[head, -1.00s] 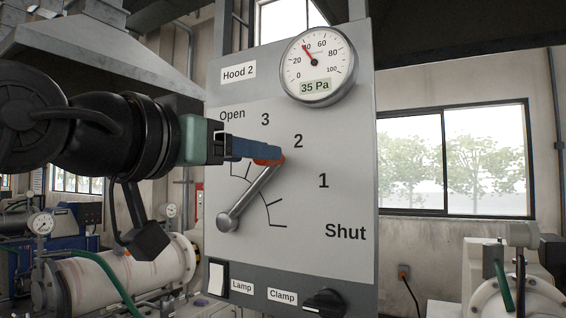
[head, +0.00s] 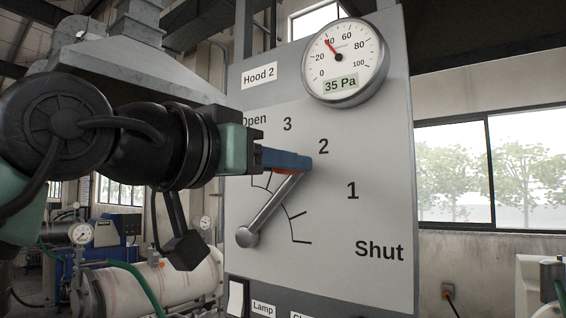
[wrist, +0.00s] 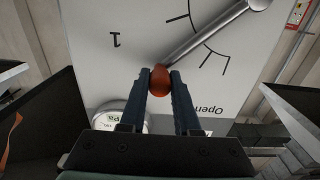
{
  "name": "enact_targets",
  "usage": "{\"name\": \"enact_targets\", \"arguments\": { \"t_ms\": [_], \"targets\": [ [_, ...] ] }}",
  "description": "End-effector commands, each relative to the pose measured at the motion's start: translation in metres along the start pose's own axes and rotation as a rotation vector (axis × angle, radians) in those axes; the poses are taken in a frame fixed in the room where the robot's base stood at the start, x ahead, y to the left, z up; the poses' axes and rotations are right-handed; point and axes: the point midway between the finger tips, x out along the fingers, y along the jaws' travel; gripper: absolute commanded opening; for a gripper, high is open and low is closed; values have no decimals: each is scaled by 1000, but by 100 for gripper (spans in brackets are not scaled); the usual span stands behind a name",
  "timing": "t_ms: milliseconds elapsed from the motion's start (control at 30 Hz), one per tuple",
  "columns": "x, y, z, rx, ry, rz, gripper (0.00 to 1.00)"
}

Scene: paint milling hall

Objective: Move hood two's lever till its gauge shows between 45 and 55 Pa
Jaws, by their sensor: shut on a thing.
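The lever (head: 270,208) on the grey Hood 2 panel is a silver bar slanting up and right from its pivot at lower left. Its red knob (wrist: 160,84) is at the upper end, near the numeral 2. My gripper (head: 303,162) has its blue fingers shut on the knob, one on each side in the wrist view. In the head view the fingers hide most of the knob. The round gauge (head: 345,62) at the panel's top shows 35 Pa on its display, its red needle just short of 40. It is partly visible in the wrist view (wrist: 114,108).
The panel (head: 385,200) bears the marks Open, 3, 2, 1 and Shut. A white lamp switch (head: 236,298) sits at its lower edge. A pale cylindrical machine (head: 150,290) stands behind at lower left. A window (head: 450,175) is to the right.

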Motion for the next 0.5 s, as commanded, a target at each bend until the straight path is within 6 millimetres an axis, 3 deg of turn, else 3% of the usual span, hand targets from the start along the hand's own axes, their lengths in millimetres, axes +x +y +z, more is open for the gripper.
{"name": "enact_targets", "arguments": {
  "t_ms": [33, 100, 500],
  "targets": [
    [0, 0, 0, 0, 0, 0, 10],
    [0, 0, 0, 0, 0, 0, 0],
    [0, 0, 0, 0, 0, 1, 0]
  ]
}}
